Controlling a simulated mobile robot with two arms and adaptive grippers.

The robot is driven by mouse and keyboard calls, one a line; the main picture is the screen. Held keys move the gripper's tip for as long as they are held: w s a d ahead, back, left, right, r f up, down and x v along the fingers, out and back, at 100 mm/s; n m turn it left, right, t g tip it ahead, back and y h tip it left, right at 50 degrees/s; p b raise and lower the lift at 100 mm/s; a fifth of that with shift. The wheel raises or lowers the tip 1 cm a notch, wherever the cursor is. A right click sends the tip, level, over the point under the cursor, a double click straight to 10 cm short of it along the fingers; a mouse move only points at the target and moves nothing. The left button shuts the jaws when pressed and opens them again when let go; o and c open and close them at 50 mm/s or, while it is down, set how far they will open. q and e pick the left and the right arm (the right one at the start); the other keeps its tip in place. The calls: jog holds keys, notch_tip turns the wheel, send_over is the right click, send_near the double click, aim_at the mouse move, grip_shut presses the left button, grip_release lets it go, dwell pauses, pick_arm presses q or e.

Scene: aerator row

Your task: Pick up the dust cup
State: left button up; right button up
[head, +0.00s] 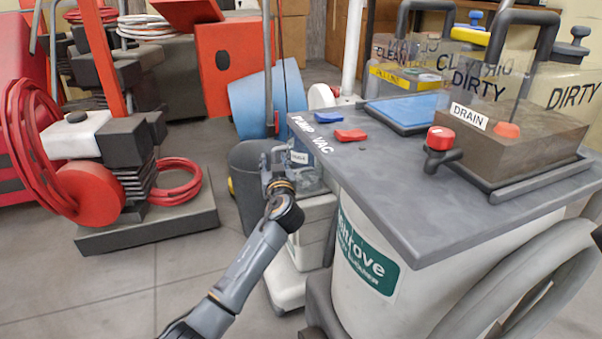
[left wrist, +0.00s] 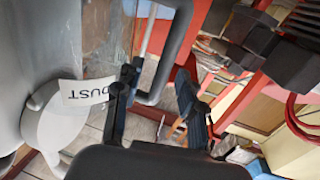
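The dust cup (head: 309,175) is a clear, see-through container with a small white label, set in the upright vacuum beside the grey cart. In the left wrist view the dust cup (left wrist: 101,45) is at left, turned sideways, with a "DUST" label and a dark grey loop handle (left wrist: 172,52). My left gripper (head: 272,163) is at the cup's left side in the head view. In the left wrist view my left gripper (left wrist: 156,80) has its two dark fingers apart, with the lower end of the handle showing between their tips. I cannot tell if they touch it. My right gripper is out of view.
The grey cart top (head: 385,185) overhangs close to the right of the cup. It carries a brown DRAIN box (head: 520,140) and clear tanks. A red-reeled machine (head: 110,180) stands at left. Bare floor (head: 180,275) lies between it and my arm.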

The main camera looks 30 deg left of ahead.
pick_arm(q)
jog(key=shift+w+a, duration=0.3)
jog(key=shift+w, duration=0.05)
jog(key=shift+c, duration=0.2)
grip_shut()
jog(key=shift+r, duration=0.25)
